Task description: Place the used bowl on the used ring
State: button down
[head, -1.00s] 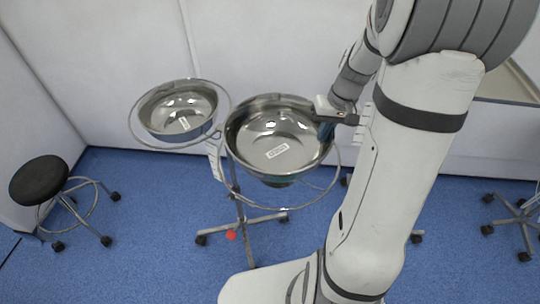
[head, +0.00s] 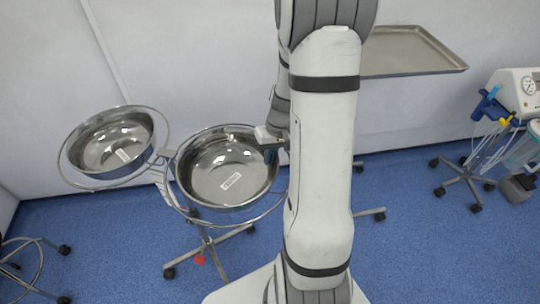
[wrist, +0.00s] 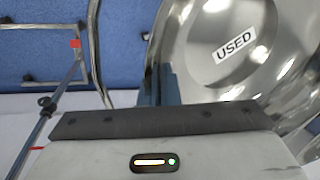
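The used bowl (head: 228,168) is a shiny steel bowl at the middle of the head view. Its label reads "USED" in the wrist view (wrist: 214,70). The used ring (head: 262,216) is a thin metal hoop on the stand, showing below and around the bowl's near and right side. I cannot tell whether the bowl touches it. My gripper (head: 270,146) is at the bowl's right rim. In the wrist view its blue fingers (wrist: 159,86) close at the rim, seemingly gripping it. The arm hides part of the ring's right side.
A second steel bowl (head: 112,143) sits in the stand's other ring at left. The wheeled stand base (head: 205,248) is on blue floor. A steel tray (head: 410,50) is behind at right, with a wheeled equipment cart (head: 515,100) farther right. A wheeled stool shows at lower left.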

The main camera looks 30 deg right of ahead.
jog(key=shift+f, duration=0.15)
jog(key=c, duration=1.7)
grip_release()
jog(key=p+v, duration=0.1)
jog(key=v, duration=1.1)
jog(key=s+a+r, duration=0.2)
jog(key=s+a, duration=0.2)
jog(key=s+a+r+n+t+h, duration=0.1)
jog(key=s+a+r, duration=0.2)
jog(key=s+a, duration=0.1)
jog(key=s+a+r+t+h, duration=0.1)
jog(key=s+a+r, duration=0.1)
jog(key=s+a, duration=0.2)
jog(key=shift+s+a+r, duration=0.1)
jog(key=shift+a+r, duration=0.05)
jog(key=shift+a, duration=0.45)
jog(key=shift+s+a+r, duration=0.1)
jog(key=shift+a+r, duration=0.05)
jog(key=shift+a, duration=0.5)
